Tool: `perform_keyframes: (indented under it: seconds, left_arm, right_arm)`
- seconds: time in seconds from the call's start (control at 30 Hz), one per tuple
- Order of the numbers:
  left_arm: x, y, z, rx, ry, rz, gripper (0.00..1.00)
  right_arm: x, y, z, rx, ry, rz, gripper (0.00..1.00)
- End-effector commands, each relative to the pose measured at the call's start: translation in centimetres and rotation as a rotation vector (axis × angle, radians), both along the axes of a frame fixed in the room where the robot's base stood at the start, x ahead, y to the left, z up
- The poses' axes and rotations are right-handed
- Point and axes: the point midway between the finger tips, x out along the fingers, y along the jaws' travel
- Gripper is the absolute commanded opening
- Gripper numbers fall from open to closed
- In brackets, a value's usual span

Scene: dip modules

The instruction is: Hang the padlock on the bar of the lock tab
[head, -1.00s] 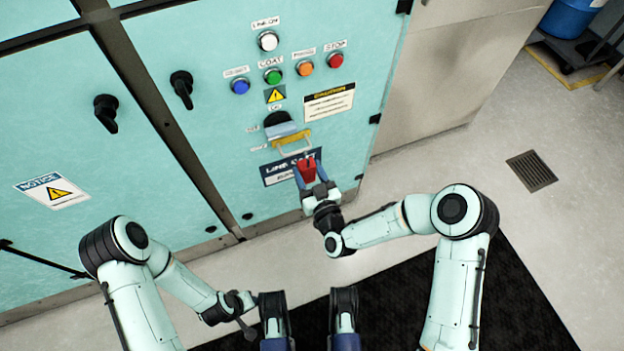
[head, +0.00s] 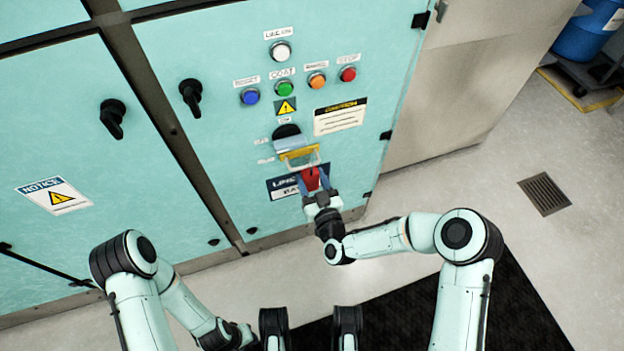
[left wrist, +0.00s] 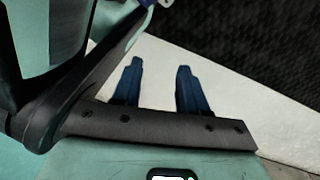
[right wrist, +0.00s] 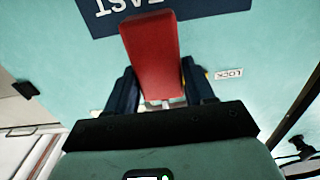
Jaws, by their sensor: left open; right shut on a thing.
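The red padlock (head: 311,179) is between the fingers of my right gripper (head: 315,186), which is shut on it in front of the teal cabinet. In the right wrist view the padlock body (right wrist: 153,55) fills the space between the blue fingers; part of its shackle shows near the palm. The lock tab with its yellow bar (head: 298,153) sticks out from the cabinet just above the padlock. The padlock's shackle is close to the bar in the head view; I cannot tell whether it is around it. My left gripper (left wrist: 158,80) is open and empty, low over the floor.
The teal cabinet (head: 230,130) carries buttons above the tab, black handles (head: 191,95) at left and a dark label plate (head: 283,187) behind the padlock. A floor drain (head: 544,194) and a blue drum (head: 585,35) are at right. The floor between is clear.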

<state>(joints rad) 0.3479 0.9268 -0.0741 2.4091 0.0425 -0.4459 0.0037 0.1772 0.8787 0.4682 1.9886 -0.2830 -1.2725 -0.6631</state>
Motion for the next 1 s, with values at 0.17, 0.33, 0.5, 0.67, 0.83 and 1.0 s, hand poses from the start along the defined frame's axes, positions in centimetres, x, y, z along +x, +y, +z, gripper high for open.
perform_keyframes:
  seconds: [0.17, 0.33, 0.5, 0.67, 0.83, 1.0]
  left_arm:
    - [-0.1, 0.0, 0.0, 0.0, 0.002, 0.0, 0.43]
    - [0.0, 0.0, 0.0, 0.0, 0.001, 0.0, 0.43]
    - [0.0, 0.0, 0.0, -0.001, 0.001, -0.001, 0.43]
    - [0.0, 0.0, 0.1, 0.0, -0.002, -0.001, 0.43]
    - [1.0, -0.2, 0.7, 0.0, -0.033, -0.004, 0.43]
    - [2.9, -0.4, 2.0, 0.005, -0.096, -0.01, 0.43]
  right_arm:
    - [0.0, 0.0, 0.0, 0.0, -0.001, 0.0, 0.19]
    - [0.0, 0.0, 0.0, 0.0, -0.001, 0.0, 0.82]
    - [0.0, 0.0, 0.0, 0.0, -0.001, 0.0, 0.83]
    - [-0.2, -0.1, -0.1, -0.001, 0.002, 0.0, 0.83]
    - [-2.0, -0.7, 0.0, -0.002, 0.003, -0.001, 0.83]
    - [-5.6, -1.8, 0.1, -0.002, 0.005, 0.001, 0.83]
